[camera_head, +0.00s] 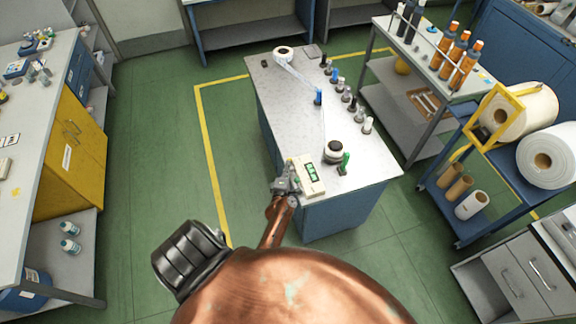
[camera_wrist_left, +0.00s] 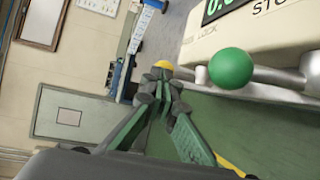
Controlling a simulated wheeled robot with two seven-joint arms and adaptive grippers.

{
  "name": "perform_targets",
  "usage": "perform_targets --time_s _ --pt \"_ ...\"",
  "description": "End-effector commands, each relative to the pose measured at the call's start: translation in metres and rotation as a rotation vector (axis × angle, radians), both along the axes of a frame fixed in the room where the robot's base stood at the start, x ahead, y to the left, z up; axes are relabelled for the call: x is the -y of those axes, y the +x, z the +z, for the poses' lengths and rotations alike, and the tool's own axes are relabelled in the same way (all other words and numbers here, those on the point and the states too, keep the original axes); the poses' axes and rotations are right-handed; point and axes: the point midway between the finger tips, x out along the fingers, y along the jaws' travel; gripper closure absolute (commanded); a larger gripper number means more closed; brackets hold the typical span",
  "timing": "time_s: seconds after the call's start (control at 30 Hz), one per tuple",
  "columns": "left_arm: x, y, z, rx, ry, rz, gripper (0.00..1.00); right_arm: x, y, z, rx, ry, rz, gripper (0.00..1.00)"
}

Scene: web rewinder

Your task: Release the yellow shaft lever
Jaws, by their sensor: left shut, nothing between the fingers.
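My left gripper (camera_head: 285,184) is at the near left corner of the rewinder bench, beside the white control box (camera_head: 308,176) with its green display. In the left wrist view the fingers (camera_wrist_left: 161,77) are shut with nothing between them. A small yellow knob (camera_wrist_left: 164,65), which looks like the yellow lever's end, shows just past the fingertips. The fingers hide most of it, and I cannot tell whether they touch it. A green ball knob (camera_wrist_left: 231,68) on a metal arm sits to its right, below the box's front marked LOCK. My right gripper is not in view.
A dark-and-white reel (camera_head: 334,151) and a green-topped item (camera_head: 345,163) stand behind the box. Several small bottles line the bench's right side. A white roll (camera_head: 283,52) is at its far end. Open green floor (camera_head: 165,150) lies to the left.

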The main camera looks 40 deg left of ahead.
Motion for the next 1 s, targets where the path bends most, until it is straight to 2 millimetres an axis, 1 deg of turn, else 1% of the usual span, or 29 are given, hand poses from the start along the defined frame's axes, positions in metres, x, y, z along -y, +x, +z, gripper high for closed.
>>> perform_targets --time_s 0.07,0.5,1.0 --pt "-0.004 0.002 0.002 0.000 0.002 0.000 1.00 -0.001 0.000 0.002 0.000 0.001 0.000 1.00" --pt "-0.020 0.012 0.002 0.000 0.001 0.001 1.00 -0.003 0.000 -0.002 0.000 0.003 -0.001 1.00" --pt "-0.023 0.014 0.003 0.000 0.001 0.000 1.00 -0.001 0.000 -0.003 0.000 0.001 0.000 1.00"
